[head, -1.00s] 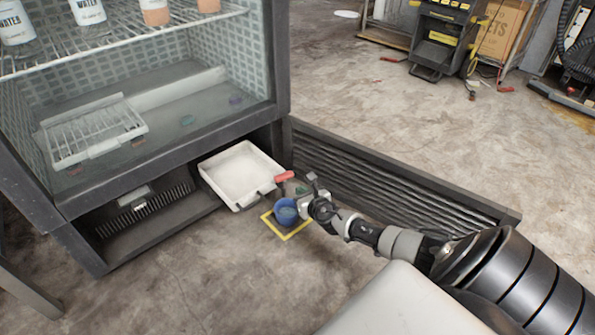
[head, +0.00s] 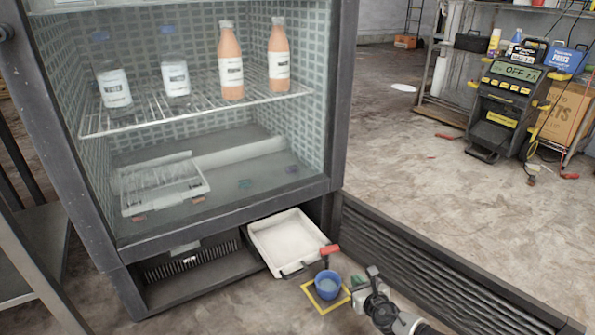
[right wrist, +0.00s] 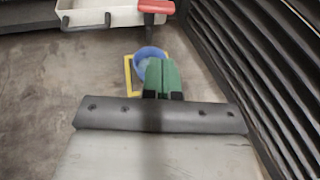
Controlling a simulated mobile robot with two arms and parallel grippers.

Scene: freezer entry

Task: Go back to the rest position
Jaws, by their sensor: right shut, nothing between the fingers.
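My right gripper (head: 357,283) is low in the head view, just right of a small blue cup (head: 328,284). In the right wrist view its green fingers (right wrist: 162,78) are together with nothing between them, and they partly cover the blue cup (right wrist: 147,62) beyond. The cup stands upright inside a yellow square outline (head: 317,305) on the floor. My left gripper is not in view.
A low dark ribbed panel (head: 430,265) runs close along the right. Open floor (head: 420,190) lies beyond it.

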